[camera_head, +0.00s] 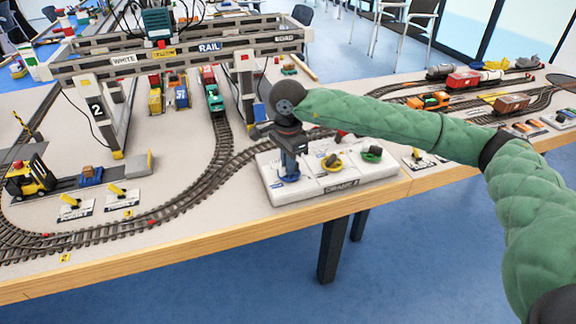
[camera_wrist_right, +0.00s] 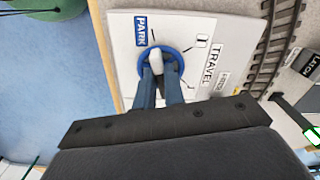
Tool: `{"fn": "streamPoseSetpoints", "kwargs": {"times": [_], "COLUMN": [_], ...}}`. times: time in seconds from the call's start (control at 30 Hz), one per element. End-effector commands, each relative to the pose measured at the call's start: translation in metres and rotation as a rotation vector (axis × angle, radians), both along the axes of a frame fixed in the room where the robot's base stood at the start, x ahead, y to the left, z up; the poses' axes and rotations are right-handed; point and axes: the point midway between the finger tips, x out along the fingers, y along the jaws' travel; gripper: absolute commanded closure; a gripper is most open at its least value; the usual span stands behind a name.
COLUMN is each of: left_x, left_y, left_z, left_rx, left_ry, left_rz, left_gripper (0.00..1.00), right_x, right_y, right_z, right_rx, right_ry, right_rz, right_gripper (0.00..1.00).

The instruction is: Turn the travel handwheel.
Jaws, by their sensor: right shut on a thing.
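The travel handwheel is a blue ring (camera_wrist_right: 176,57) on a white panel. In the right wrist view it lies beside the words TRAVEL and PARK. My right gripper (camera_wrist_right: 160,68) is over it, with its two blue fingers shut on a pale part at the wheel. In the head view, my right gripper (camera_head: 292,174) points down onto the left part of the white control panel (camera_head: 346,195). The blue handwheel (camera_head: 287,180) shows partly beneath it there; the fingers hide the rest. My left gripper is in neither view.
A yellow wheel (camera_head: 333,163) and a green wheel (camera_head: 372,154) sit on the same panel to the right. Train track (camera_head: 229,165) curves close behind and left of the panel. A gantry crane (camera_head: 208,47) stands at the back. The wooden table edge (camera_head: 220,238) runs in front.

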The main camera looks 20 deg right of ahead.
Motion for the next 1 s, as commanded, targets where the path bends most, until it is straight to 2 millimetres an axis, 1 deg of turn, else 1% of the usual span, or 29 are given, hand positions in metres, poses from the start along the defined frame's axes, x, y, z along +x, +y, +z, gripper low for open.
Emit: {"fn": "streamPoseSetpoints", "kwargs": {"times": [0.1, 0.47, 0.5, 0.57, 0.6, 0.87, 1.0], "left_x": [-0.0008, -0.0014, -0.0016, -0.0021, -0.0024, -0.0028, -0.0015], "left_y": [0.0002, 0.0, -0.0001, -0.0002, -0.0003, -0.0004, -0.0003], "left_z": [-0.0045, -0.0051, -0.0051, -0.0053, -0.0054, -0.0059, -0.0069], "left_rx": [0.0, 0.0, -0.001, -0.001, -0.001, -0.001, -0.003], "left_ry": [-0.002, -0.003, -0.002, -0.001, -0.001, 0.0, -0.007], "left_rz": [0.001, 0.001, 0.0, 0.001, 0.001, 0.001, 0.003], "left_gripper": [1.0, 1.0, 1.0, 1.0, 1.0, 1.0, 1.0], "right_x": [0.0013, 0.0013, 0.0013, 0.0011, 0.001, 0.0003, 0.0006], "right_y": [-0.0001, -0.0002, -0.0002, -0.0002, -0.0001, -0.0001, 0.0], "right_z": [0.0024, 0.0027, 0.0027, 0.0023, 0.0021, 0.0015, 0.0104], "right_rx": [0.001, 0.001, 0.001, 0.001, 0.001, 0.0, 0.0], "right_ry": [-0.005, -0.004, -0.004, -0.004, -0.003, -0.001, -0.001], "right_rz": [0.006, 0.007, 0.007, 0.007, 0.007, 0.007, 0.008], "right_gripper": [1.0, 1.0, 0.81, 0.69, 0.67, 0.67, 0.67]}}
